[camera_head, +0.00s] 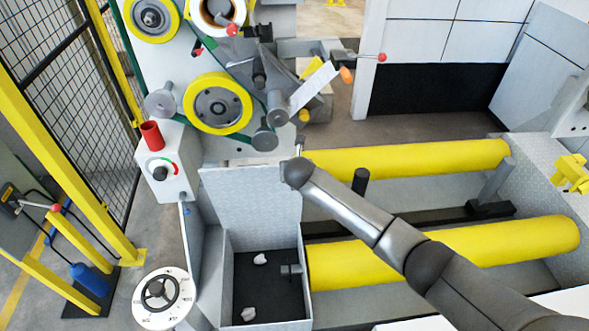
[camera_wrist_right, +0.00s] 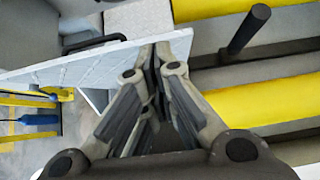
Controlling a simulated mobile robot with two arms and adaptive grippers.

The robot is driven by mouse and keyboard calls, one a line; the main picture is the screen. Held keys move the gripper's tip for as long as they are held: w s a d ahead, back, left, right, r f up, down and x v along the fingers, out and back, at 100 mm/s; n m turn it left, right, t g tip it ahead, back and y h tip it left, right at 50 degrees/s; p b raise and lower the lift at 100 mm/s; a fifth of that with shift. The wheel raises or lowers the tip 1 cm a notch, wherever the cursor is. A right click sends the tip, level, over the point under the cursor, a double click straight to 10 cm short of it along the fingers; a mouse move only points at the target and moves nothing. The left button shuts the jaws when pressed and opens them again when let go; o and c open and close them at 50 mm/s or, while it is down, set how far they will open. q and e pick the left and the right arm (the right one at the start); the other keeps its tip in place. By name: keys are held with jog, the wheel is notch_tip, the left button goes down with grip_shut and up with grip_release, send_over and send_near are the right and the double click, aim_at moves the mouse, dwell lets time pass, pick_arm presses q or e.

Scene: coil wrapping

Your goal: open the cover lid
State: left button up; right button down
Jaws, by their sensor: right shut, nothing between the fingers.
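The cover lid (camera_head: 250,205) is a grey textured plate standing raised at the back of an open box (camera_head: 228,300). The dark inside of the box shows, with small white scraps (camera_head: 259,259) in it. My right gripper (camera_head: 299,150) is at the lid's upper right corner, mostly hidden by my own wrist in the head view. In the right wrist view the gripper (camera_wrist_right: 154,58) is shut and empty, its fingertips beside the lid's edge (camera_wrist_right: 80,66). I cannot tell whether they touch it. My left gripper is not in view.
Yellow rollers (camera_head: 405,160) lie right of the box, with a second one nearer (camera_head: 480,252). A machine with yellow-rimmed wheels (camera_head: 218,103) stands behind the lid. A control box with a red top (camera_head: 152,136) and a handwheel (camera_head: 160,291) are at the left.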

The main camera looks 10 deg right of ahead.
jog(key=shift+v, duration=3.05)
jog(key=s+d+f+m+g, duration=0.1)
jog(key=s+d+f+m, duration=0.2)
jog(key=s+f+m, duration=0.55)
jog(key=s+d+f+m+g+b, duration=0.1)
jog(key=s+d+f+m+g, duration=0.15)
jog(key=f, duration=1.15)
jog(key=s+d+f+m+g, duration=0.1)
jog(key=s+d+f+m, duration=0.4)
jog(key=f, duration=0.6)
jog(key=s+d+f+m+g, duration=0.1)
jog(key=s+f+m, duration=0.5)
jog(key=s, duration=0.8)
jog(key=s+d+f+m+g, duration=0.1)
jog(key=s+d+f+m, duration=0.2)
jog(key=s, duration=1.1)
jog(key=s+d+f+m+g+b, duration=0.1)
jog(key=s+d+f+m+g, duration=0.1)
jog(key=s+f+m, duration=0.6)
jog(key=s+f, duration=0.1)
jog(key=s, duration=0.4)
jog(key=shift+s+d+f+m, duration=0.25)
jog(key=shift+s+d+m, duration=0.05)
jog(key=shift+s+d, duration=0.1)
